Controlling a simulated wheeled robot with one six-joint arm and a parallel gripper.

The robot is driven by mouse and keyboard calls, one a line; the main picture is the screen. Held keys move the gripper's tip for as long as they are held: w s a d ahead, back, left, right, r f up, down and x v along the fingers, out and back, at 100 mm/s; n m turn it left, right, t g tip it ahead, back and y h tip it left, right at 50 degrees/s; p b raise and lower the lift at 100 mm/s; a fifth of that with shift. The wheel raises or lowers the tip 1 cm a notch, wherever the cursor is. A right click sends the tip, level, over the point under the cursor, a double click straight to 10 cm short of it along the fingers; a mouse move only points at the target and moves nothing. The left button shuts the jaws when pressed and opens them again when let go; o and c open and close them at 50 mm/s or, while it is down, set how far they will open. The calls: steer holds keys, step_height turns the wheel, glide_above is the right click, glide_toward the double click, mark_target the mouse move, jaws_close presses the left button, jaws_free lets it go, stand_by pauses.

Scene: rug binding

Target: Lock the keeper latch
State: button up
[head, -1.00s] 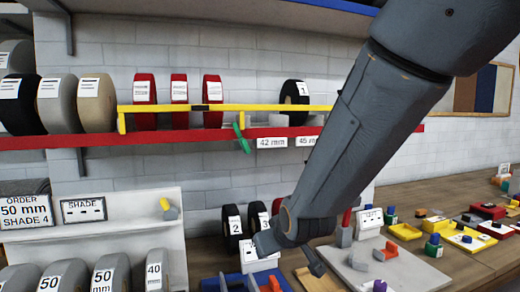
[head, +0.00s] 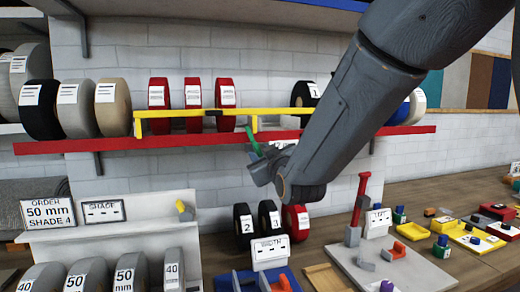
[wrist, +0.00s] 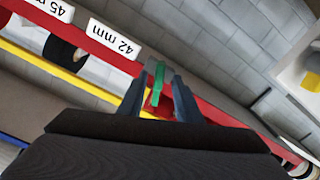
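The keeper latch shows as a green handle (head: 253,138) hanging tilted at the yellow keeper bar (head: 180,112), which runs along the front of the red-edged shelf. My gripper (head: 262,166) is just below and in front of the green handle and partly hides it. In the wrist view the green handle (wrist: 159,75) stands between the two dark fingertips of my gripper (wrist: 159,92). The fingers are apart, with a gap visible on either side of the handle. A red part shows behind the handle. Whether a finger touches it I cannot tell.
Red rolls (head: 193,92) and a black roll (head: 304,94) stand on the shelf behind the bar. The red shelf edge (head: 90,145) runs close by my gripper. Below are numbered rolls (head: 243,218), a WIDTH sign (head: 270,252) and a grey board (head: 385,262) with a red lever.

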mark_target(257, 150)
steer(key=shift+p+x, duration=0.35)
steer(key=shift+x, duration=0.9)
jaws_close()
steer(key=m+b, duration=0.2)
steer(key=b, duration=0.1)
steer(key=shift+f+m, duration=0.15)
steer(key=shift+m, duration=0.25)
steer(key=shift+m+b, duration=0.75)
steer(key=shift+m, duration=0.25)
